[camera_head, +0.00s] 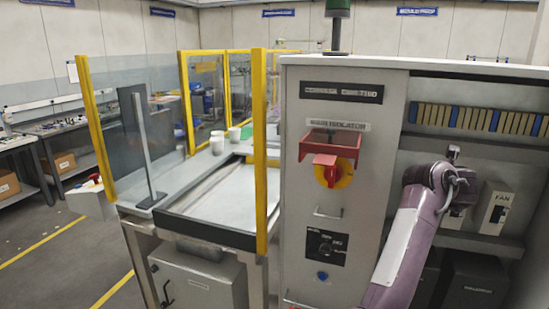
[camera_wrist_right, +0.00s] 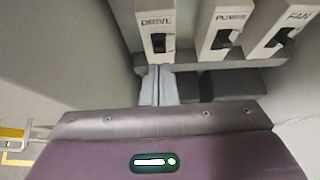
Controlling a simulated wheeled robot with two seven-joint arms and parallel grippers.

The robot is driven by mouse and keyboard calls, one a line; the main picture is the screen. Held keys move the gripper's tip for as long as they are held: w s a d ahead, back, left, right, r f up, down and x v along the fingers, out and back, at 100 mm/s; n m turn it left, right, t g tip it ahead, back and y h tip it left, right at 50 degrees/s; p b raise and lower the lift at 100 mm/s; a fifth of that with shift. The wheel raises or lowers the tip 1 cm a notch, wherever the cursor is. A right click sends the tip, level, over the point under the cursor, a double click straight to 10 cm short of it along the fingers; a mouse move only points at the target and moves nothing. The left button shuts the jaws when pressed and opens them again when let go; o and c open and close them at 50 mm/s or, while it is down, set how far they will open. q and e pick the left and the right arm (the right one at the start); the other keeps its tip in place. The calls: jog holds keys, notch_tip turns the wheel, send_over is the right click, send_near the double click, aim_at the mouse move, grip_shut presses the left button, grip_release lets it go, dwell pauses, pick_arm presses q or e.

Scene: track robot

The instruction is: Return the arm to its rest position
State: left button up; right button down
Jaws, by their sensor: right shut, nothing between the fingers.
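My right arm (camera_head: 408,235) comes in from the lower right of the head view and reaches into the open bay of the grey cabinet (camera_head: 290,160). Its gripper is hidden behind the wrist there. In the right wrist view my right gripper (camera_wrist_right: 158,84) is shut and empty, with its fingers side by side. The fingertips are just below the switch box marked DRIVE (camera_wrist_right: 155,18); I cannot tell whether they touch it. Boxes marked PUMPS (camera_wrist_right: 225,18) and FAN (camera_wrist_right: 290,20) stand to its right, each with a black lever. My left gripper is not in view.
A yellow post (camera_head: 260,150) and a glass-fenced workbench (camera_head: 215,195) stand to the left. Floor at far left is clear.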

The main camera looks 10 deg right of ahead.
jog(key=s+a+f+n+y, duration=0.1)
jog(key=s+a+f+n, duration=0.45)
jog(key=n, duration=0.75)
jog(key=s+a+f+n+y, duration=0.1)
jog(key=s+a+f+n, duration=0.2)
jog(key=a+f+n, duration=0.8)
jog(key=s+a+f+n+g+y, duration=0.25)
jog(key=s+a+f+n, duration=0.25)
jog(key=s+a+n, duration=0.45)
jog(key=s+a+f+n+g+y, duration=0.2)
jog(key=s+a+f+n+g, duration=0.4)
jog(key=s+n, duration=0.55)
notch_tip(320, 180, down, 29)
jog(key=s+a+b, duration=0.1)
jog(key=s, duration=0.1)
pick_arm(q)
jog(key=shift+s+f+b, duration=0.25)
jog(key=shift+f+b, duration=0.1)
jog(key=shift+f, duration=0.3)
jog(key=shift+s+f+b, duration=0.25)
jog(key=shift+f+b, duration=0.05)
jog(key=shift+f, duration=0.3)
pick_arm(e)
jog(key=s+d+f, duration=0.3)
jog(key=s+f, duration=1.7)
jog(key=shift+d+h, duration=0.2)
jog(key=shift+h, duration=0.15)
